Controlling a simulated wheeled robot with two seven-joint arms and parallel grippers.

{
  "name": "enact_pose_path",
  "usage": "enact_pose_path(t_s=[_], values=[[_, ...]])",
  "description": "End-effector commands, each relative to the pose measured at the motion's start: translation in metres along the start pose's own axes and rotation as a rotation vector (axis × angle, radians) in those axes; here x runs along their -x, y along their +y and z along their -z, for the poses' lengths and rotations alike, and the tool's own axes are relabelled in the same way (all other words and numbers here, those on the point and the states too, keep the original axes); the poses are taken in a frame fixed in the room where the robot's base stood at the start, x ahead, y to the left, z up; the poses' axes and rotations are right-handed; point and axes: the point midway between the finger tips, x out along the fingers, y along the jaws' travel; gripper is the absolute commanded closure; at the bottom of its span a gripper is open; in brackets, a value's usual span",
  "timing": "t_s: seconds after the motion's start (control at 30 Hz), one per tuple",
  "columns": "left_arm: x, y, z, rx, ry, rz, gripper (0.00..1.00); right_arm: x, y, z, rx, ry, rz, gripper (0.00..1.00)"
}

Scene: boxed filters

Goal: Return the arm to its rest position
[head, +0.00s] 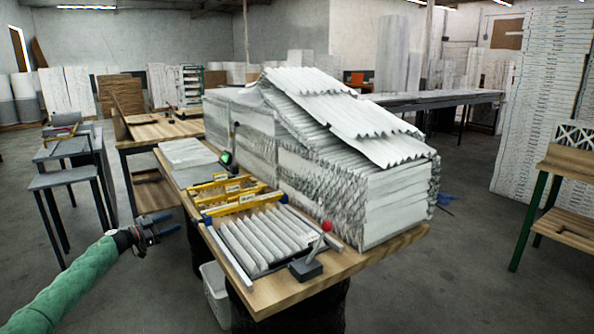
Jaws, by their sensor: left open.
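My left arm, in a green sleeve, comes in from the lower left in the head view. My left gripper (163,228) is open and empty. It hangs over the floor to the left of the wooden table (270,296), apart from its edge. My right gripper is not in view. On the table a pleated white filter (262,238) lies in a metal-railed frame, with yellow bars (232,197) behind it.
A large stack of pleated white filters (340,180) fills the table's right side. A red-knobbed lever (308,267) stands at the front. A white bin (215,291) is below. Grey stools (70,178) stand at left; a wooden bench (568,160) stands at right.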

Motion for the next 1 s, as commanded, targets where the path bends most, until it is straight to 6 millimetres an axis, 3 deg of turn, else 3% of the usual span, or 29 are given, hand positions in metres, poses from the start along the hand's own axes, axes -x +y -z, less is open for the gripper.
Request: enact_pose_path(t_s=[0.13, 0.27, 0.43, 0.6, 0.77, 0.87, 1.0], values=[[0.0, -0.031, -0.003, -0.119, -0.043, 0.166, 0.48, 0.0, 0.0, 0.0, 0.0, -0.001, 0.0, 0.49], [-0.003, -0.056, 0.007, -0.24, -0.094, 0.332, 0.48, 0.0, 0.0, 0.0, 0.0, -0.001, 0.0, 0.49], [-0.005, -0.082, 0.038, -0.372, -0.176, 0.545, 0.48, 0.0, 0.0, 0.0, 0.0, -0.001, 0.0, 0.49], [-0.009, -0.092, 0.083, -0.449, -0.269, 0.729, 0.48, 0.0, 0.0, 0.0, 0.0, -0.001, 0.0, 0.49], [-0.018, -0.078, 0.123, -0.465, -0.37, 0.859, 0.48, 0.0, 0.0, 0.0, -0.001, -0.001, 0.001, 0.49], [-0.023, -0.053, 0.132, -0.445, -0.453, 0.906, 0.48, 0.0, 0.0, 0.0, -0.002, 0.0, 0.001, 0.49], [-0.028, 0.003, 0.127, -0.383, -0.592, 0.922, 0.48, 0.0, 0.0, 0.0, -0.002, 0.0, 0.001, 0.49]])
